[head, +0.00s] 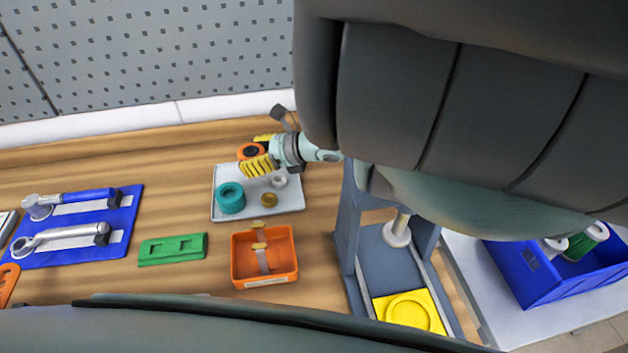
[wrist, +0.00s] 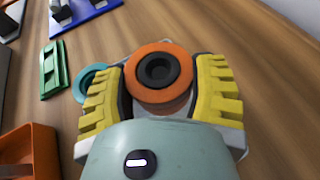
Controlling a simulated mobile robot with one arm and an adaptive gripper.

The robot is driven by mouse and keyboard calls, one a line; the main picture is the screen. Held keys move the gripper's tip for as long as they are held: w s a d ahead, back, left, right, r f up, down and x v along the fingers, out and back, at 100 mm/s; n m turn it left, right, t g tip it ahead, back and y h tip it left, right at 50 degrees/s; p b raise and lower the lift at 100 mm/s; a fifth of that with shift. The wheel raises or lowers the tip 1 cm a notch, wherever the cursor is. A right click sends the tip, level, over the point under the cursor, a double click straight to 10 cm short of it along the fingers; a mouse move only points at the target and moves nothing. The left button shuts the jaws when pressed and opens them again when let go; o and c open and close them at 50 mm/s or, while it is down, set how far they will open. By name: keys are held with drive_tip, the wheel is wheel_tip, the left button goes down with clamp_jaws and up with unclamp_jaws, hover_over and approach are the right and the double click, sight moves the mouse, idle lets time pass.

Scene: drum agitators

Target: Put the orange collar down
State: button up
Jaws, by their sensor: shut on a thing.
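The orange collar (wrist: 158,98) has a dark round centre and sits between the two ribbed yellow fingers of my gripper (wrist: 163,80). My gripper is shut on it. In the head view the collar (head: 245,152) shows partly behind the near finger of my gripper (head: 254,152), at the back edge of the light grey tray (head: 230,177). I cannot tell how high the collar is above the tray or bench. In the wrist view the tray is mostly hidden by my gripper.
The tray holds a teal ring (head: 230,198), a brass ring (head: 269,200) and a pale ring (head: 279,181). An orange bin (head: 264,281) and a green block (head: 172,250) stand in front. A grey press frame (head: 349,225) is at right. Bare wood lies left of the tray.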

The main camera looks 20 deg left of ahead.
sight(258, 177)
drive_tip(key=shift+f+b, duration=0.45)
drive_tip(key=shift+f, duration=1.4)
drive_tip(key=shift+f, duration=0.1)
drive_tip(key=o, duration=1.3)
drive_tip(key=p+v, duration=0.1)
drive_tip(key=v, duration=1)
drive_tip(key=shift+r+p, duration=0.25)
drive_tip(key=shift+p, duration=0.15)
drive_tip(key=shift+d+r, duration=0.1)
drive_tip(key=shift+d, duration=0.4)
